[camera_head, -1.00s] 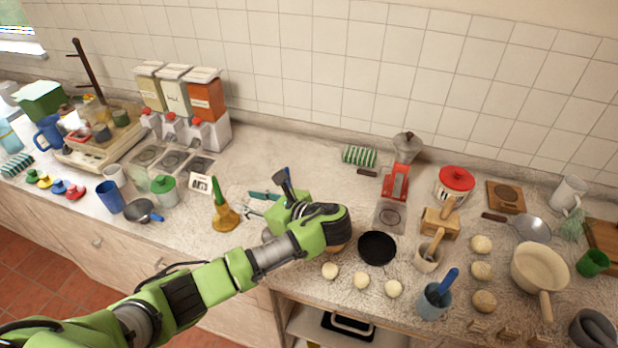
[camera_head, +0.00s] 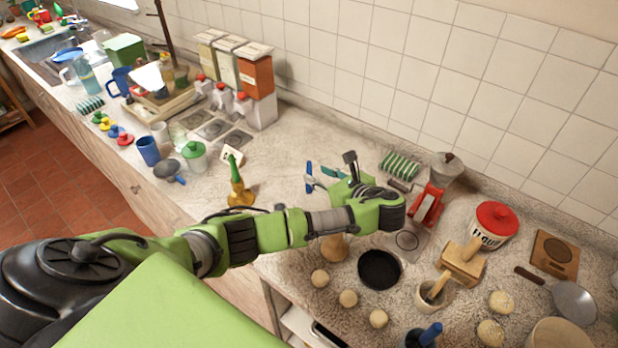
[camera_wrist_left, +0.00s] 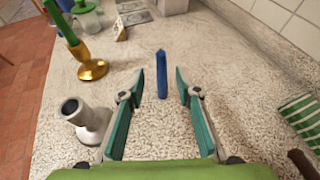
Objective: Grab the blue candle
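The blue candle (camera_head: 309,176) is a short, slim blue stick upright on the counter. In the left wrist view the blue candle (camera_wrist_left: 161,74) appears between the two teal fingertips, with a gap on each side. My left gripper (camera_head: 325,179) is open and empty beside the candle in the head view. Its spread teal fingers also show in the wrist view (camera_wrist_left: 154,82). The depth between candle and fingertips is hard to judge. My right gripper is not in view.
A green candle in a gold holder (camera_head: 239,192) stands to the left. A pale holder with a dark opening (camera_wrist_left: 88,120) stands close to the left finger in the wrist view. A green-striped cloth (camera_head: 399,166) and a red grinder (camera_head: 428,200) are to the right. Counter behind the candle is clear.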

